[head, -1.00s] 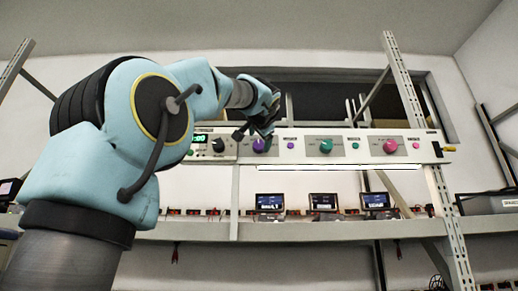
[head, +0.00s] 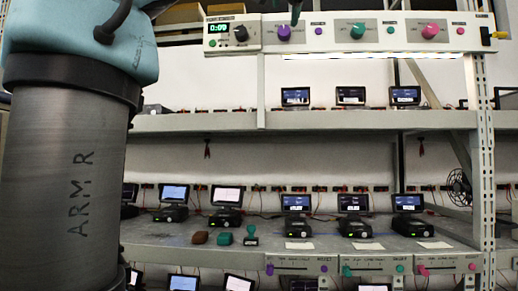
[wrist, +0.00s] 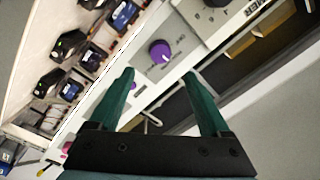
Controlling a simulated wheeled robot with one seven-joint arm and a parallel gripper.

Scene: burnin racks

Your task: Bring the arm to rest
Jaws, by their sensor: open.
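My arm (head: 65,170), a dark grey column with a light blue joint marked "ARM R", stands at the left of the head view. My gripper (wrist: 160,76) is in the wrist view, its two dark green fingers apart with nothing between them. Beyond the fingers is the white control panel (wrist: 205,35) with a purple knob (wrist: 160,51). In the head view the panel (head: 320,45) runs along the top of the rack. A dark green tip at the top edge, near the purple knob (head: 284,33), seems to be my gripper's; the rest is out of frame.
The panel also has a timer (head: 218,28) reading 0:09, a teal knob (head: 357,31) and a pink knob (head: 430,31). A metal post (head: 484,160) stands at right.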

